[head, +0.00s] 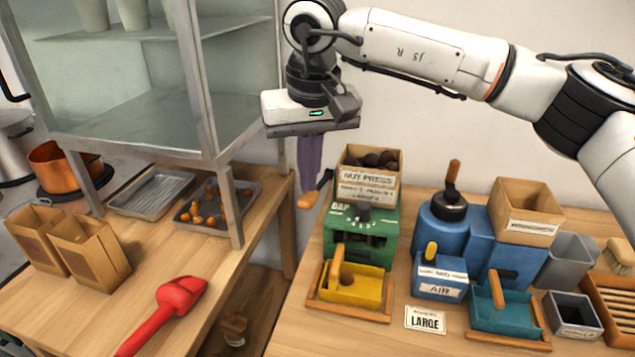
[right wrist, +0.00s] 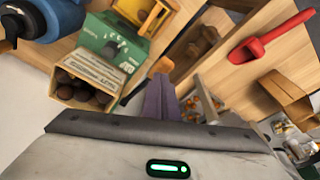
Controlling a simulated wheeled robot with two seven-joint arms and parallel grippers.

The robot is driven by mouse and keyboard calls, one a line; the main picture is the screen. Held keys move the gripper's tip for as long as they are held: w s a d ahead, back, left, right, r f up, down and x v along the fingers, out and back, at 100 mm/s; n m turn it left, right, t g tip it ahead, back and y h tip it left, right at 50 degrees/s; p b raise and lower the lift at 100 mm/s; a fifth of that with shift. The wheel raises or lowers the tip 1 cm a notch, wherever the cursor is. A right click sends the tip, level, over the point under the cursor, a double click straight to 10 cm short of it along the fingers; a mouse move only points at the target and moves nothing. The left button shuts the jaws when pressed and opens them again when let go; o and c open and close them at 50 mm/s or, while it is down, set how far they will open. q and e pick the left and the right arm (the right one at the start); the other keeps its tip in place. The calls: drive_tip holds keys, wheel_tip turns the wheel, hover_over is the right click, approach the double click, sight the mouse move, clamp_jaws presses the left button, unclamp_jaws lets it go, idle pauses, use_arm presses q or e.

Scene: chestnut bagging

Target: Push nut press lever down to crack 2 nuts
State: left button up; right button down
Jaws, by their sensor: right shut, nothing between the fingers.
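The green nut press (head: 361,222) stands on the right-hand table, with a box of dark nuts (head: 368,179) on top and a yellow drawer (head: 355,286) at its front holding one brown nut (head: 347,280). Its lever has a wooden knob (head: 306,201) at the left of the press, on a dark arm. My right gripper (head: 310,188), with purple fingers, points down just above the knob, shut and empty. The right wrist view shows the fingers (right wrist: 161,85) close to the knob (right wrist: 160,67); I cannot tell whether they touch. My left gripper is not in view.
A blue machine (head: 450,240) with a teal drawer (head: 507,310) stands right of the press. A "LARGE" card (head: 426,319) lies in front. On the left table are a red scoop (head: 172,302), paper bags (head: 92,254) and trays under a glass case (head: 130,90).

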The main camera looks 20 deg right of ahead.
sight(309, 198)
drive_tip(key=shift+s+f+b, duration=0.15)
drive_tip(key=shift+f+b, duration=0.55)
drive_tip(key=shift+f, duration=0.45)
drive_tip(key=shift+s+f+b, duration=0.15)
drive_tip(key=shift+f+b, duration=0.55)
drive_tip(key=shift+f, duration=0.4)
drive_tip(key=shift+s+a+f+b, duration=0.15)
drive_tip(key=shift+f+b, duration=0.6)
drive_tip(key=shift+f, duration=0.35)
